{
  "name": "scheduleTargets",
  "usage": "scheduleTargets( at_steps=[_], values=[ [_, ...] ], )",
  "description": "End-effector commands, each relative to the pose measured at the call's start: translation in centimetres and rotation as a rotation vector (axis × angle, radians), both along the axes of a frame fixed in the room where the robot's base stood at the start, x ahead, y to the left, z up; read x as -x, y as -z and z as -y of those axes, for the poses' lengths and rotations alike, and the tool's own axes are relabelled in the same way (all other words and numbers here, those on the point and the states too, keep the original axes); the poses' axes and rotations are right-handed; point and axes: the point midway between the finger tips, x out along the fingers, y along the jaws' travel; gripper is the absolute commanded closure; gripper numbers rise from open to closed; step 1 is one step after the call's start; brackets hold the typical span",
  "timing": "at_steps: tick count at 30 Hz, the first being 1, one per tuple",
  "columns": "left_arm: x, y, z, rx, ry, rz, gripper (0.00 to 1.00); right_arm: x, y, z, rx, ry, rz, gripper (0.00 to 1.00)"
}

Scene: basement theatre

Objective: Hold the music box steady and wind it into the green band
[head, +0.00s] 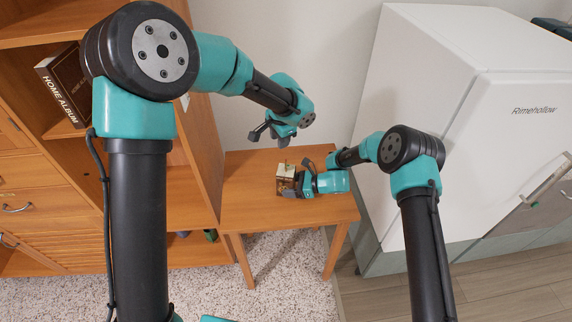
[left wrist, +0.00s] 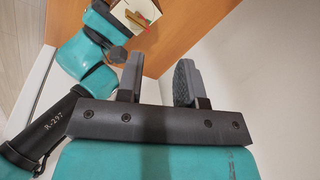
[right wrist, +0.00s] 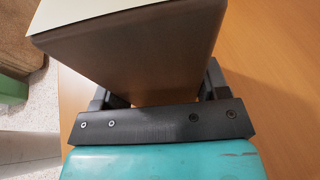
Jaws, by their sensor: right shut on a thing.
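The music box (head: 284,171), a small brown box with a pale top, stands on the wooden side table. My right gripper (head: 297,186) is shut on its sides; in the right wrist view the brown box wall (right wrist: 140,58) fills the space between the fingers (right wrist: 160,88). My left gripper (head: 268,132) is above and behind the box, empty. In the left wrist view its fingers (left wrist: 157,82) stand apart. That view also shows the box top (left wrist: 150,8) with small red and yellowish parts. The green band cannot be made out.
The side table (head: 245,210) has bare wood around the box. A wooden shelf unit (head: 205,130) with a dark album (head: 62,88) stands close on the left. A white fridge (head: 425,80) stands on the right, and a pale wall is behind.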

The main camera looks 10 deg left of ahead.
Motion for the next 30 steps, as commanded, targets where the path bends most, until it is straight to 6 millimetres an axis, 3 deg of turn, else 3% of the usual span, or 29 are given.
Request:
scheduleTargets(
  at_steps=[15, 21, 30],
  values=[
    [-0.3, -0.1, 1.5, 0.137, -0.838, -0.077, 0.66, 0.0, 0.0, 0.0, 0.0, 0.0, 0.0, 0.66],
    [-0.2, -0.1, 1.8, 0.153, -0.983, -0.096, 0.66, 0.0, 0.0, 0.0, 0.0, 0.0, 0.0, 0.66],
    [-0.2, -0.1, 1.9, 0.155, -0.997, -0.098, 0.66, 0.0, 0.0, 0.0, 0.0, 0.0, 0.0, 0.66]
  ],
)
